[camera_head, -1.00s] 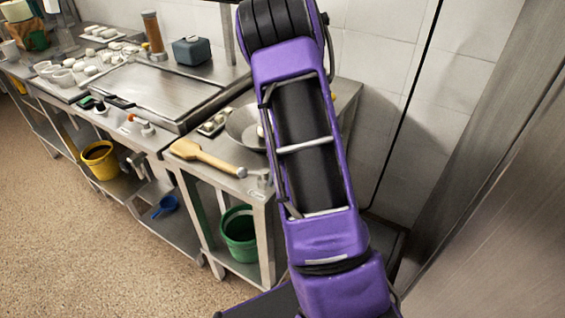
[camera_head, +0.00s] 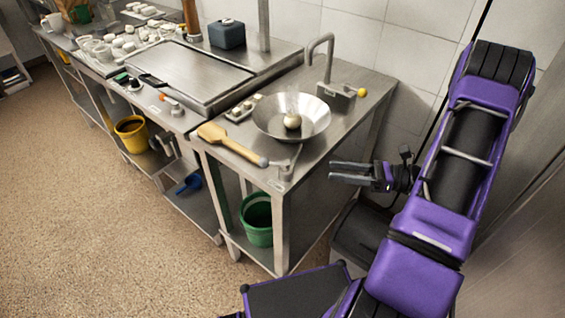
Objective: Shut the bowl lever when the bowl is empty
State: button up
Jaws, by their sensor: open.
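A wide metal bowl (camera_head: 262,118) stands on the steel counter. A small pale round thing (camera_head: 292,121) sits inside it, so the bowl is not empty. A small metal lever-like fitting (camera_head: 286,166) stands at the counter's front edge below the bowl; I cannot tell whether it is open or shut. A curved metal spout (camera_head: 328,42) rises behind the bowl. My gripper (camera_head: 334,172) is open and empty. It points left, to the right of the counter's end, apart from the bowl and the fitting.
A wooden paddle (camera_head: 235,146) lies left of the bowl, near a small tray (camera_head: 243,108). A yellow knob (camera_head: 362,92) is at the counter's back right. A green bucket (camera_head: 257,222) stands on the shelf below. A flat griddle (camera_head: 195,75) is further left.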

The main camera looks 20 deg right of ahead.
aim_at(288, 165)
jog(key=x, duration=1.5)
jog(key=shift+c, duration=0.2)
grip_shut()
